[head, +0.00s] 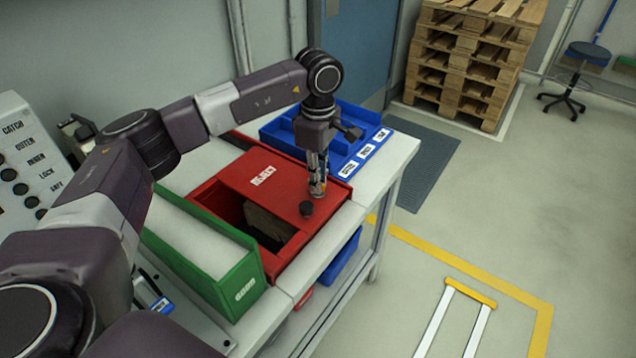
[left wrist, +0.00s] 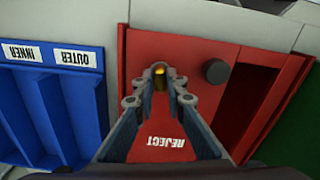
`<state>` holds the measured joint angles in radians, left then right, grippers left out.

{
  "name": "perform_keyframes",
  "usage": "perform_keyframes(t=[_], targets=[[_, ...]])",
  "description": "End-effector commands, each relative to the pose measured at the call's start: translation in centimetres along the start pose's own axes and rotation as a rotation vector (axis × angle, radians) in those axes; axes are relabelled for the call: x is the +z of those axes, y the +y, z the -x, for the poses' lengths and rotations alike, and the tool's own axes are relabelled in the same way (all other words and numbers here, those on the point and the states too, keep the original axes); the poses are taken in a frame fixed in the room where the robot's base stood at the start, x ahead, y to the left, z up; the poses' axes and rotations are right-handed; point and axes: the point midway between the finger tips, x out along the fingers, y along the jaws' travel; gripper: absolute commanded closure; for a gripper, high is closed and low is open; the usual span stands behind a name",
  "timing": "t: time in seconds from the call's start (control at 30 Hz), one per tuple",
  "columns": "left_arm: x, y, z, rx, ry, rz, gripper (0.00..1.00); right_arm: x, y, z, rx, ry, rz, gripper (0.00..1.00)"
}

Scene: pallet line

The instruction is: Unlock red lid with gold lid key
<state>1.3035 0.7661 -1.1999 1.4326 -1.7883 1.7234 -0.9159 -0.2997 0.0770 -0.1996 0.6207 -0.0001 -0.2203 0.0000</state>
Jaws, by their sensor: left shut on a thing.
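The red reject box (head: 290,262) stands on the bench, and its red lid (head: 268,178) with the white REJECT label is slid partly off, leaving an opening at the near left side. A dark round knob (head: 306,209) sits on the lid; it also shows in the left wrist view (left wrist: 216,71). My left gripper (head: 317,188) points down at the lid's right part. In the left wrist view its fingers (left wrist: 160,88) are shut on a small gold thing (left wrist: 159,70), likely the gold lid key, mostly hidden between the fingertips. My right gripper is not in view.
A green box (head: 228,287) stands left of the red one, and a blue compartment tray (head: 352,160) with white labels stands behind it. A brown block (head: 268,220) shows inside the red box. A labelled control panel (head: 25,165) is at far left.

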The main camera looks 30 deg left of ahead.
Motion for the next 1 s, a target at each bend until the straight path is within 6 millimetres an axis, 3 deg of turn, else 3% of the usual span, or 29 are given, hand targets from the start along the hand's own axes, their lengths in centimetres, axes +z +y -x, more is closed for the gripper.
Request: perform_keyframes(t=[0.4, 0.93, 0.97, 1.0], targets=[[0.06, 0.15, 0.22, 0.006, -0.003, -0.175, 1.00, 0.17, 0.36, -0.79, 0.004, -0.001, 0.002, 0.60], [0.05, 0.18, 0.30, 0.007, -0.002, -0.197, 1.00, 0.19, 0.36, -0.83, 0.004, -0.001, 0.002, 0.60], [0.05, 0.18, 0.30, 0.007, -0.002, -0.197, 0.86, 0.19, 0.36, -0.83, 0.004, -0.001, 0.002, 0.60], [0.05, 0.18, 0.30, 0.007, -0.002, -0.196, 0.82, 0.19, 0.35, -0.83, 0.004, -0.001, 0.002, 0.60]])
